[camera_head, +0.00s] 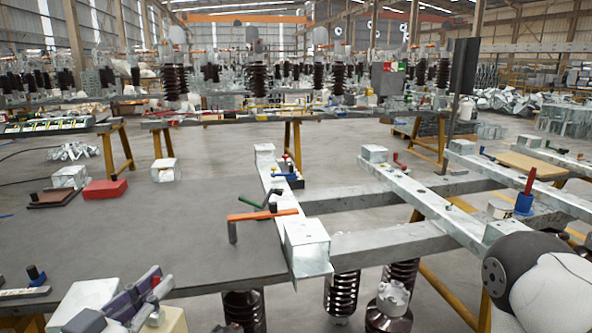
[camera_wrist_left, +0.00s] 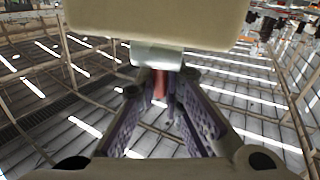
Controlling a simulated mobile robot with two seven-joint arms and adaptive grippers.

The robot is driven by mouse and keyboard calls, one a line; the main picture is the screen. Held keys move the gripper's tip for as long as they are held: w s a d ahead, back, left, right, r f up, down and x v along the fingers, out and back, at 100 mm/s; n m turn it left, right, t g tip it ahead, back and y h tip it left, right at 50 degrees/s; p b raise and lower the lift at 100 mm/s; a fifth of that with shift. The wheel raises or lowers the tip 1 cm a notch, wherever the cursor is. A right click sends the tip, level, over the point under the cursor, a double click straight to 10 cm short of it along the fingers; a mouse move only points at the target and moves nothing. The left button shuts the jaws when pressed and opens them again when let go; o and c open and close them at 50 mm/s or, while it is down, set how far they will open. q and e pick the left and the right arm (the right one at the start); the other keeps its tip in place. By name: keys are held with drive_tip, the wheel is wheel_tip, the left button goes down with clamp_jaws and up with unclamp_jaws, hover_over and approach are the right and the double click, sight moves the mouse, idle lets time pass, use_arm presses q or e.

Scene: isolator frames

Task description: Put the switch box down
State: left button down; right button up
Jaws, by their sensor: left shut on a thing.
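My left gripper (camera_head: 145,297), with purple fingers, is low at the left of the head view, over the near part of the grey table (camera_head: 140,235). A cream box, which I take for the switch box (camera_head: 174,322), shows at its fingers and is cut off by the bottom edge. In the left wrist view, the gripper (camera_wrist_left: 158,84) is shut on a pale grey neck joined to this cream box (camera_wrist_left: 155,22). The underside of the box and any gap to the table are hidden. My right gripper is out of view.
A red box (camera_head: 105,189) and a brown tray (camera_head: 50,199) lie at the table's far left. An orange-handled tool (camera_head: 262,215) lies by the metal beam (camera_head: 307,247) at the table's right edge. The middle of the table is clear.

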use_arm(q)
drive_tip(key=s+d+f+m+g+h, duration=0.1)
drive_tip(key=s+d+f+m+h, duration=0.1)
drive_tip(key=s+f, duration=0.3)
drive_tip(key=shift+s+d+g+h, duration=0.3)
drive_tip(key=shift+s+d+h, duration=0.15)
drive_tip(key=shift+d+h, duration=0.45)
drive_tip(key=shift+m, duration=0.3)
